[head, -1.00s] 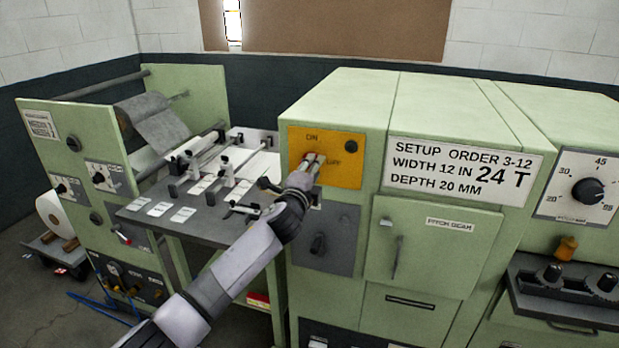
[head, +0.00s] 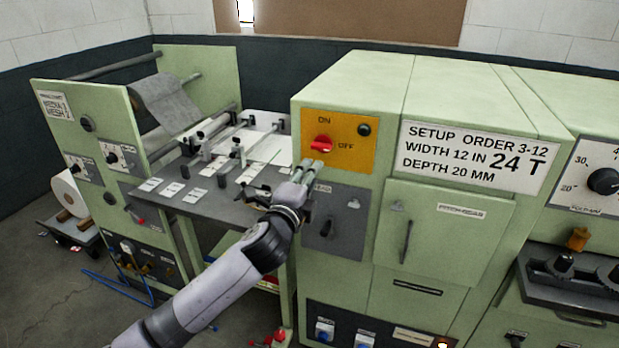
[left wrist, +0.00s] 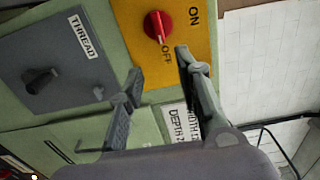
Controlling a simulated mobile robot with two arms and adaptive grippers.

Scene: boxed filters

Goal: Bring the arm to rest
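My left gripper (head: 308,168) is in front of the green machine, just below the red knob (head: 321,144) on the yellow ON/OFF panel (head: 352,155). In the left wrist view its two fingers (left wrist: 158,75) stand apart with nothing between them. The red knob (left wrist: 158,26) also shows there, beyond the fingertips and apart from them. My left arm reaches up from the bottom left of the head view. My right gripper is not in view.
A grey panel with a dark knob (head: 326,228) lies below and right of the gripper. The metal worktable (head: 150,196) with guides and white cards is to the left. A pitch-gear door (head: 440,230) and setup sign (head: 470,158) are to the right.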

